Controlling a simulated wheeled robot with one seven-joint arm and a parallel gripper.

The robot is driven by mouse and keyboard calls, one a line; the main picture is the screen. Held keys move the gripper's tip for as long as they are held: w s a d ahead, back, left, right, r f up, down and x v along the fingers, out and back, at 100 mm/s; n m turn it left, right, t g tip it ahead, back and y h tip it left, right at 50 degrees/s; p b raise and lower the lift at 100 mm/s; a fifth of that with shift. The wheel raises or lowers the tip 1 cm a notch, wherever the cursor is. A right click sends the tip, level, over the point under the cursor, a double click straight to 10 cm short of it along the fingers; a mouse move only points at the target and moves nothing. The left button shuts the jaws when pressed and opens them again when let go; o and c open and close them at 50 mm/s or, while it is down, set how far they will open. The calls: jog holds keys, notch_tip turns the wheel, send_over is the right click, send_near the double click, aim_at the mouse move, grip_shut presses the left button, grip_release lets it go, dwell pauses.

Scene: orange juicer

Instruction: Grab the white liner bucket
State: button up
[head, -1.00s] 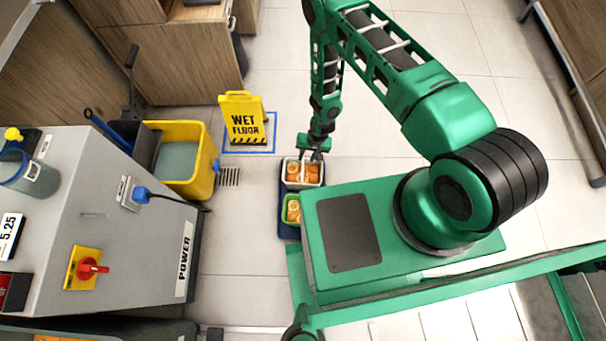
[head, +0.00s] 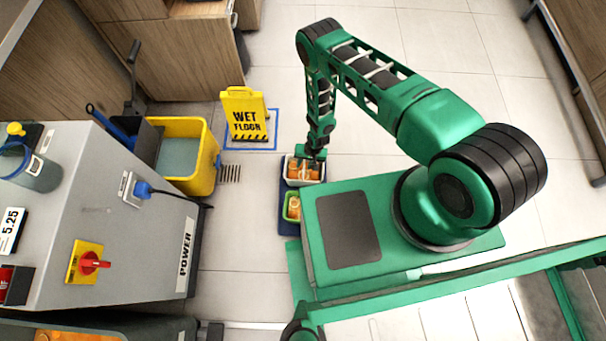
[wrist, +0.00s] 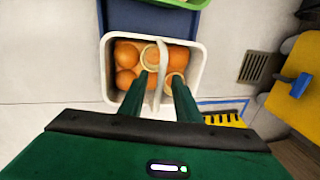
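The fingers are apart, one on each side of the handle, with gaps visible. In the head view, my gripper (head: 313,155) is right over the bucket and hides part of its far side.
A green bucket (head: 285,207) with oranges stands nearer on the blue tray (head: 286,224). A yellow mop bucket (head: 205,165), a wet floor sign (head: 245,112) and a grey machine (head: 130,240) stand left. Floor to the right is clear.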

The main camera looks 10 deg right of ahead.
jog(key=shift+a+f, duration=0.15)
jog(key=shift+f, duration=0.5)
jog(key=shift+c, duration=0.2)
grip_shut()
dwell(0.8)
